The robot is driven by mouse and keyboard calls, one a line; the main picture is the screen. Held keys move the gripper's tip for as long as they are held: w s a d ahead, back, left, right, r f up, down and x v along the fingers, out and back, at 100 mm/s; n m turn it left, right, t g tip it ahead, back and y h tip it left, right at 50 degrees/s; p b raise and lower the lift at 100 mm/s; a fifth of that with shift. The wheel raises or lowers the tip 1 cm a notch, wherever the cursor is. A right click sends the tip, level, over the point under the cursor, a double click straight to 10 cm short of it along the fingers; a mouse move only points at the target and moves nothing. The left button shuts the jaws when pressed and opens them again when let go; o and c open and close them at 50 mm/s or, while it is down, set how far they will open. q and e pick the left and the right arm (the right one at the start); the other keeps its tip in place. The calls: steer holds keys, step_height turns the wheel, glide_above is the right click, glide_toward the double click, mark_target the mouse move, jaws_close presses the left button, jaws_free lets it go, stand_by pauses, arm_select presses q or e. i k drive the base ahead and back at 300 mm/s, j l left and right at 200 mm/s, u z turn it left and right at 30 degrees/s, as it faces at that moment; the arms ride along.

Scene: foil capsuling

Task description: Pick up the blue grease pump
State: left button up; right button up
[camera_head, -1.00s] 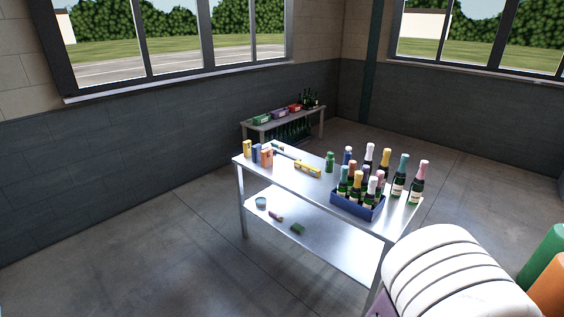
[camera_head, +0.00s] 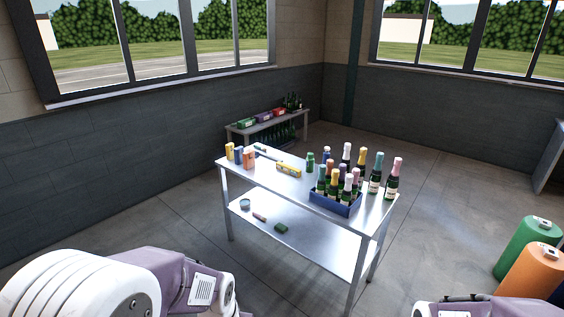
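I cannot make out for certain which thing is the blue grease pump. A small, slender blue tool (camera_head: 267,153) lies at the back of the metal table (camera_head: 262,172). A bottle with a blue top (camera_head: 326,154) stands near the middle of that table. A sliver of something dark blue (camera_head: 559,294) shows at the right edge, beside an orange cylinder (camera_head: 531,270) and a green cylinder (camera_head: 527,243). My arms show only as white and purple links at the bottom left and bottom right. Neither gripper is in the picture.
A blue crate (camera_head: 336,207) of bottles sits on the table, with several loose bottles behind it. Small boxes (camera_head: 239,155) and a yellow item (camera_head: 289,169) stand farther left. A second bench (camera_head: 252,128) is behind. Open floor surrounds the table.

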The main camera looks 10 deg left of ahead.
mark_target(326, 155)
steer(key=i+j+z, duration=0.15)
steer(key=i+j, duration=0.5)
steer(key=i, duration=0.2)
steer(key=i+j+z, duration=0.1)
steer(key=i+j, duration=0.65)
steer(key=i+j+z, duration=0.15)
steer(key=i+j, duration=0.65)
steer(key=i+j+z, duration=0.1)
steer(key=i+j, duration=0.65)
steer(key=j, duration=0.15)
